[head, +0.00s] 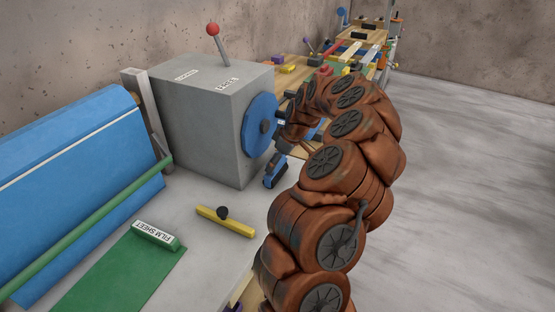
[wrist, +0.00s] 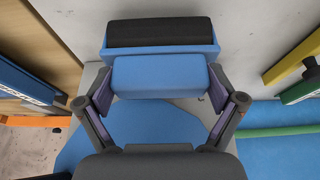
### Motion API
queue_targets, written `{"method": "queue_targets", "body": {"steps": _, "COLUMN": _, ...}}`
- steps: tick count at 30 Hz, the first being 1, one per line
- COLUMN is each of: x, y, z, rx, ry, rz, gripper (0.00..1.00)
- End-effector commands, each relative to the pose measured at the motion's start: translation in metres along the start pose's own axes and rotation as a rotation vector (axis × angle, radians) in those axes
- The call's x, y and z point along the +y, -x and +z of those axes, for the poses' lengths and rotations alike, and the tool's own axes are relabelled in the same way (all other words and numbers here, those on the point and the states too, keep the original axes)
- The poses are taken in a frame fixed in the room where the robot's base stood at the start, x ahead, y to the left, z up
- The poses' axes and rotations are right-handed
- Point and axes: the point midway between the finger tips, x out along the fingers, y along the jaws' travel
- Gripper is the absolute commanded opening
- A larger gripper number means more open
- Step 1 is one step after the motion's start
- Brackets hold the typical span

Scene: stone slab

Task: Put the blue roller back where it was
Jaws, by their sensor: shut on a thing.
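The blue roller (head: 276,170) hangs in my gripper beside the right face of a grey box, low near the slab's surface. In the wrist view the roller (wrist: 160,33) shows a blue frame with a dark band along its far side. My gripper (wrist: 160,78) is shut on its blue grip, with one finger at each end. In the head view my gripper (head: 284,143) is small and partly hidden by my arm. Whether the roller touches the slab is unclear.
The grey box (head: 205,120) carries a red-knobbed lever (head: 213,31) and a blue disc (head: 259,125) close to my gripper. A yellow bar (head: 226,222) with a black knob and a green film sheet (head: 120,275) lie nearer. A cluttered wooden table (head: 290,82) stands behind.

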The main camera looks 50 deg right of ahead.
Motion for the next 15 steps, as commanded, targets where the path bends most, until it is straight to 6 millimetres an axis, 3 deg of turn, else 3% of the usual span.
{"method": "queue_targets", "body": {"steps": 14, "x": 0.0002, "y": -0.0097, "z": 0.0045, "rx": 0.001, "ry": 0.0, "rz": 0.001, "gripper": 0.55}}
{"method": "queue_targets", "body": {"steps": 15, "x": 0.0002, "y": -0.0084, "z": 0.0039, "rx": 0.001, "ry": 0.0, "rz": 0.001, "gripper": 0.97}}
